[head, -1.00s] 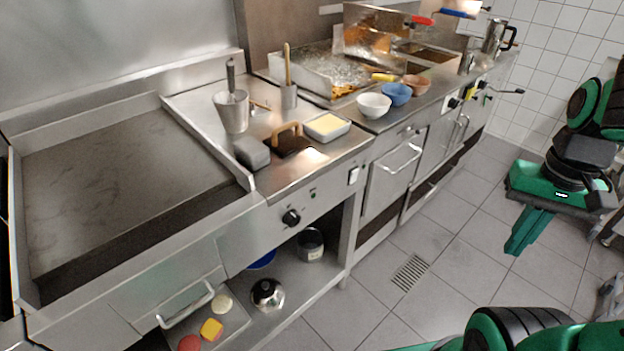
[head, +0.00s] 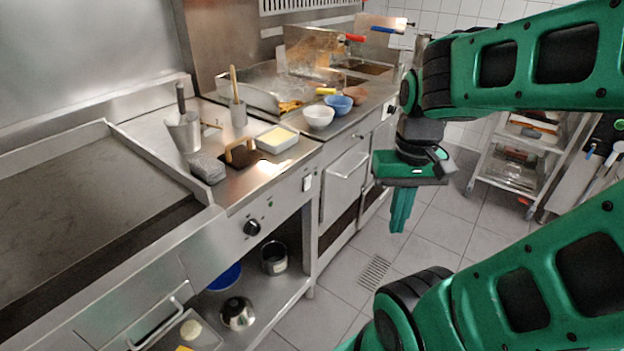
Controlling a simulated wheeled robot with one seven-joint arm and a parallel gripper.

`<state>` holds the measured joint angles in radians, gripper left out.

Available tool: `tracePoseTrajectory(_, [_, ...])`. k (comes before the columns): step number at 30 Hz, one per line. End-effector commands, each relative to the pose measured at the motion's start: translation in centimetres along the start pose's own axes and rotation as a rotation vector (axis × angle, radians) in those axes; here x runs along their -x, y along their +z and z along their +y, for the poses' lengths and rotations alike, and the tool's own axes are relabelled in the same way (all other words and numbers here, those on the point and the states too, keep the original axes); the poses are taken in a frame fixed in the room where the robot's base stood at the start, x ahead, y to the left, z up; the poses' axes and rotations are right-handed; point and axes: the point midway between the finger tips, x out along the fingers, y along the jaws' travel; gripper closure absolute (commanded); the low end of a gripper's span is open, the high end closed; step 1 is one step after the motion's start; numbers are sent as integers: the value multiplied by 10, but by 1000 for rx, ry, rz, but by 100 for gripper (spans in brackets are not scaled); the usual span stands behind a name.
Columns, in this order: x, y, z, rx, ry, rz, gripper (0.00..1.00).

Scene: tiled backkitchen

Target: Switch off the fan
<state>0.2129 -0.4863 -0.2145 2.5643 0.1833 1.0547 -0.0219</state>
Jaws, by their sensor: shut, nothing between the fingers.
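I cannot make out a fan in the head view. A small white switch (head: 307,183) sits on the front panel of the steel counter, near its right corner. A black round knob (head: 252,228) is on the same panel, further left and lower. My gripper (head: 399,226) is shut and empty, its green fingers pointing down over the tiled floor. In the picture it is to the right of the white switch and clear of the counter fronts. Part of the counter on the right is hidden behind my arm.
A wheeled rack (head: 484,165) stands at the right. Floor with a drain grate (head: 374,272) is free.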

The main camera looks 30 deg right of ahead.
Motion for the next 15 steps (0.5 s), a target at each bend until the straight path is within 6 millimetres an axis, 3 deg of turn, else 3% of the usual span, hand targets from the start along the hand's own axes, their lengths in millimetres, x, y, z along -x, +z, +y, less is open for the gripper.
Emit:
tracePoseTrajectory(5, [2, -16, -5, 164, -18, 32, 100])
tracePoseTrajectory(15, [-8, -115, -34, 978, -45, 164, 100])
